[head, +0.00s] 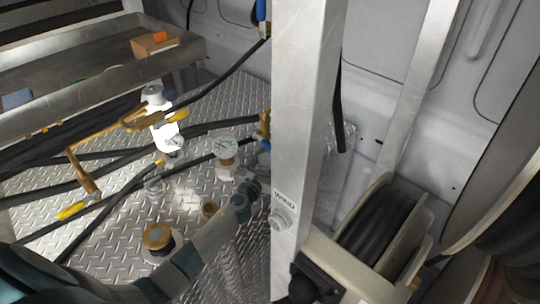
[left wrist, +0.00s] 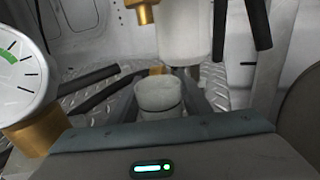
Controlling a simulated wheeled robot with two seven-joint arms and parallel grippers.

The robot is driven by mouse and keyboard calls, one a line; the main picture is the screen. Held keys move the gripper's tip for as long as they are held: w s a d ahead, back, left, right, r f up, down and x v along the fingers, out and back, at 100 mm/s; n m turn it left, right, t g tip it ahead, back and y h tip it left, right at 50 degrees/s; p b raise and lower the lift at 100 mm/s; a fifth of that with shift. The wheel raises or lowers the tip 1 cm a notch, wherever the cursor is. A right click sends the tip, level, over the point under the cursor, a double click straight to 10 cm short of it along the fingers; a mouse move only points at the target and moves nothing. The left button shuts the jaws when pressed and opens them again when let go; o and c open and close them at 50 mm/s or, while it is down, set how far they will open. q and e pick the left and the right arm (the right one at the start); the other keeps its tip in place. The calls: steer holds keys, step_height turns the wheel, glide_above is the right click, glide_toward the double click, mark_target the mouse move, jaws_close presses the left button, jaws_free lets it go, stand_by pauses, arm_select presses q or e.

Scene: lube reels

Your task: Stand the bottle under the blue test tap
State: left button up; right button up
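In the left wrist view a pale grey, round-topped bottle (left wrist: 160,94) stands between the two fingers of my left gripper (left wrist: 160,106). The fingers lie close against both its sides, and its lower part is hidden by the gripper. A brass outlet (left wrist: 143,12) hangs above and beyond the bottle, a little to the left. In the head view a brass fitting with a blue part (head: 264,143) shows at the post's edge. I cannot tell if it is the test tap. My left arm reaches up to this spot. The bottle is not clearly seen there. My right gripper is out of view.
A gauge (head: 227,145) stands close left of the gripper, also in the wrist view (left wrist: 20,70). A white cylinder (left wrist: 185,30) hangs above the bottle. A grey post (head: 305,110) blocks the head view. Black hoses (head: 100,165) cross the tread-plate floor. A hose reel (head: 385,225) sits right.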

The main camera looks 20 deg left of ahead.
mark_target(263, 166)
arm_select(q)
steer(key=shift+r, duration=0.2)
steer(key=s, duration=1)
steer(key=shift+s+d, duration=0.3)
steer(key=shift+s, duration=0.05)
steer(key=shift+s+b, duration=0.3)
steer(key=shift+s, duration=0.4)
steer(key=shift+r, duration=0.2)
stand_by(0.7)
